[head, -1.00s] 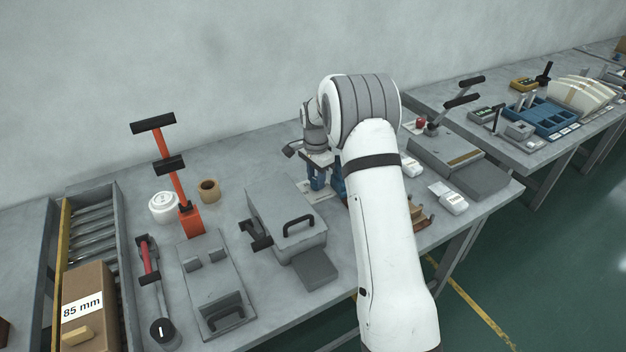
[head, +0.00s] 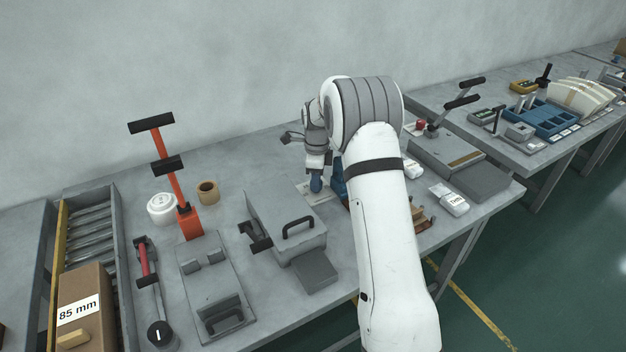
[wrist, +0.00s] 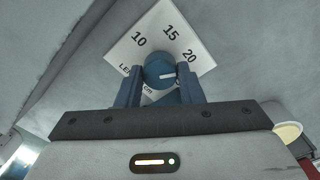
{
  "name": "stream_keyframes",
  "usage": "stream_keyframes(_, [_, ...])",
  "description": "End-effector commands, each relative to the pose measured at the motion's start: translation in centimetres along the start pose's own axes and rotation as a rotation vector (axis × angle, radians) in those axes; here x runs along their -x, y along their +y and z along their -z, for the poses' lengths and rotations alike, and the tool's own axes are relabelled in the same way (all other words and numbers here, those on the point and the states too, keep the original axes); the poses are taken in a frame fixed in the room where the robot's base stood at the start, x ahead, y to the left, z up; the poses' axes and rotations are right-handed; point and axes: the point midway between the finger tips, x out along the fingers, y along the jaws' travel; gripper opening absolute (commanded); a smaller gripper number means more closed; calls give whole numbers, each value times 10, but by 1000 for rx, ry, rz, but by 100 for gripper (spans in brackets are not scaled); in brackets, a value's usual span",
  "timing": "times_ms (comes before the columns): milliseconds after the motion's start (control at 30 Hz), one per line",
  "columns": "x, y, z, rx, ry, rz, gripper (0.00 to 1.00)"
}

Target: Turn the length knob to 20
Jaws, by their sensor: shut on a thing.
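The length knob (wrist: 160,70) is a round blue dial with a white pointer line, on a white scale plate (wrist: 151,50) marked 10, 15 and 20. In the wrist view the pointer line points right and slightly up, roughly toward the 20 side; exact alignment is hard to tell. My gripper (wrist: 160,88) has its two blue fingers on either side of the knob, shut on it. In the head view my gripper (head: 317,183) is down at the plate (head: 312,197) near the back of the table, and the knob is hidden there.
A grey box with a black handle (head: 285,225) stands left of my gripper. An orange lever (head: 168,170), a white roll (head: 161,208) and a brown tape roll (head: 208,191) are further left. White packets (head: 449,199) lie to the right of my arm.

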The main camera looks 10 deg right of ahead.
Motion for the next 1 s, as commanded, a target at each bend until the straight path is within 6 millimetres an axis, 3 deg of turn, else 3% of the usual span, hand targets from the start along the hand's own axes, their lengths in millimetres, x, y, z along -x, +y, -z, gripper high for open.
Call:
stream_keyframes(633, [-4, 4, 4, -54, 8, -16, 11])
stream_keyframes(667, [-4, 4, 4, -54, 8, -16, 35])
stream_keyframes(900, [-3, 3, 2, -53, 4, -11, 54])
stream_keyframes(1000, [-2, 2, 1, -52, 3, -8, 56])
